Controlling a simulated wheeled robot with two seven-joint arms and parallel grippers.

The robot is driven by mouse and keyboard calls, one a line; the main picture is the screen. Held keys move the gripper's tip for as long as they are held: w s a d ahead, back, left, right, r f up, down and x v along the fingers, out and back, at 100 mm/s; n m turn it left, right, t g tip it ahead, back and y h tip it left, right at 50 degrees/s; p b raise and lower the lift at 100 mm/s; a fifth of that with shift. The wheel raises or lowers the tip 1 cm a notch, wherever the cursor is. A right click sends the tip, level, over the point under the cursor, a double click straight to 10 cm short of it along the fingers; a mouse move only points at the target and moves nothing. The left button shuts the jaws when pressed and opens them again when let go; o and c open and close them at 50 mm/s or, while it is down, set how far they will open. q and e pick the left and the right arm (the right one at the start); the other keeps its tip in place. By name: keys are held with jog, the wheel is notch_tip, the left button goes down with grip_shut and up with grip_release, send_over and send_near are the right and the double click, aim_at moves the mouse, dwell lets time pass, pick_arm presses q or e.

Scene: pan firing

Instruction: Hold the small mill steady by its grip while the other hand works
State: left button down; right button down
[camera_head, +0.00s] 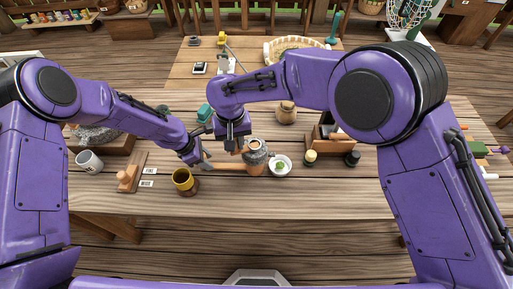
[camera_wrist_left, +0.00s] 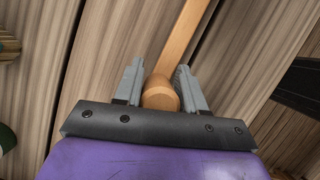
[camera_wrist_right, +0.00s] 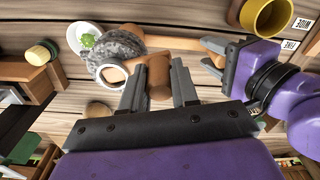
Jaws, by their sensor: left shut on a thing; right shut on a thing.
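The small mill (camera_head: 257,162) stands on the table, with a grey speckled band and a copper-brown body; it also shows in the right wrist view (camera_wrist_right: 125,47). Its straight wooden grip (camera_head: 228,166) sticks out to the left. My left gripper (camera_head: 205,163) is shut on the grip's rounded end (camera_wrist_left: 160,95), one finger on each side. My right gripper (camera_head: 240,146) is above the mill's left side. In the right wrist view it (camera_wrist_right: 160,82) is shut on a brown wooden knob (camera_wrist_right: 158,80) beside the mill's round opening (camera_wrist_right: 112,73).
A white bowl (camera_head: 286,173) with something green sits close right of the mill. A mustard cup (camera_head: 184,180) stands in front of my left gripper. Two labels, a wooden block (camera_head: 127,178) and a white mug (camera_head: 89,163) are left. A wooden box (camera_head: 313,137) and small jars are right.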

jog(key=shift+s+a+f, duration=0.35)
jog(key=shift+s+f, duration=0.2)
jog(key=shift+f, duration=0.05)
jog(key=shift+w+a, duration=0.15)
jog(key=shift+w, duration=0.45)
jog(key=c, duration=0.8)
grip_release()
jog(key=shift+r, duration=0.1)
jog(key=shift+r, duration=0.1)
jog(key=r, duration=0.9)
jog(key=shift+w, duration=0.25)
jog(key=r, duration=0.6)
jog(key=shift+d+r, duration=0.2)
jog(key=shift+d, duration=0.2)
jog(key=shift+c, duration=0.3)
